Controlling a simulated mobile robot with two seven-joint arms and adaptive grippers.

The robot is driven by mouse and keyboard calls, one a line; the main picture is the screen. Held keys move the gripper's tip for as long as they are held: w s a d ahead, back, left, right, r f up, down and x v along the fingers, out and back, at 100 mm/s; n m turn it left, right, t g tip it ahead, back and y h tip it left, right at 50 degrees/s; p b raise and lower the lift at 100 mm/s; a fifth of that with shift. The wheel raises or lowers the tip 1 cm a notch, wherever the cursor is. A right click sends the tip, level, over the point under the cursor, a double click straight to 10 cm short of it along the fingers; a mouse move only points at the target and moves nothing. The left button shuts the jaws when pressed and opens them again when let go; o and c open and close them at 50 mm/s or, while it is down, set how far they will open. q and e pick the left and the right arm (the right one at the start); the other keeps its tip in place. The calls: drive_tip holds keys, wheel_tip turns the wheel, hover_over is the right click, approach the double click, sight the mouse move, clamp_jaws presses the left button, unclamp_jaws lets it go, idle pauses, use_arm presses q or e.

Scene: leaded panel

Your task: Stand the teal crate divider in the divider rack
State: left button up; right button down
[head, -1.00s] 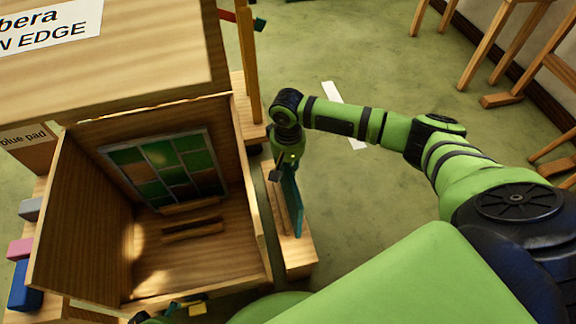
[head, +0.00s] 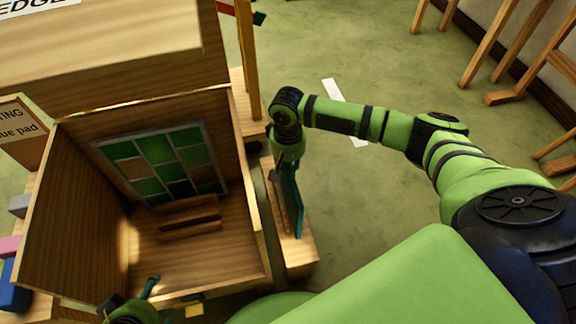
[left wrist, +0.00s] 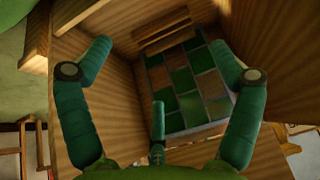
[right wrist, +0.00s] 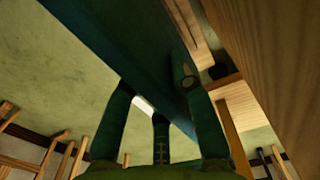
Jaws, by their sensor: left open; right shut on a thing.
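The teal crate divider (head: 293,205) is a thin flat sheet, seen nearly edge-on in the head view. My right gripper (head: 288,165) is shut on its upper part, and the divider fills much of the right wrist view (right wrist: 165,50). The divider hangs upright over or in a narrow wooden piece (head: 302,262), which looks like the divider rack. I cannot tell whether its lower edge is in a slot. My left gripper (head: 145,292) is open and empty at the crate's near edge. Its spread fingers (left wrist: 168,75) face the crate's inside in the left wrist view.
The open wooden crate (head: 255,245) holds a leaded panel (head: 165,162) of green and brown panes, leaning on its back wall, with wooden strips before it. A large wooden box (head: 120,60) stands behind. Coloured blocks (head: 12,288) lie left.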

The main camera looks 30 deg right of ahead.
drive_tip(key=shift+f+b, duration=0.35)
drive_tip(key=shift+b, duration=0.05)
drive_tip(key=shift+f+b, duration=0.55)
drive_tip(key=shift+b, duration=0.2)
use_arm(q)
drive_tip(key=w+d+r+t+h, duration=0.1)
drive_tip(key=w+d+r+t, duration=0.1)
drive_tip(key=r, duration=0.5)
drive_tip(key=w+d+r+m+t+h+b, duration=0.1)
drive_tip(key=w+d+r+t+h, duration=0.1)
drive_tip(key=r+t, duration=0.4)
drive_tip(key=w+d+r+m+t+h+b, duration=0.1)
drive_tip(key=w+d+r+t+h, duration=0.1)
drive_tip(key=r, duration=0.5)
drive_tip(key=shift+w+d+r+t, duration=0.35)
drive_tip(key=shift+w+d+t, duration=0.55)
drive_tip(key=shift+w+t, duration=0.6)
use_arm(e)
drive_tip(key=shift+f, duration=0.7)
use_arm(q)
drive_tip(key=shift+w, duration=0.1)
use_arm(e)
drive_tip(key=shift+f, duration=0.5)
drive_tip(key=c, duration=1)
unclamp_jaws()
wheel_tip(320, 180, up, 12)
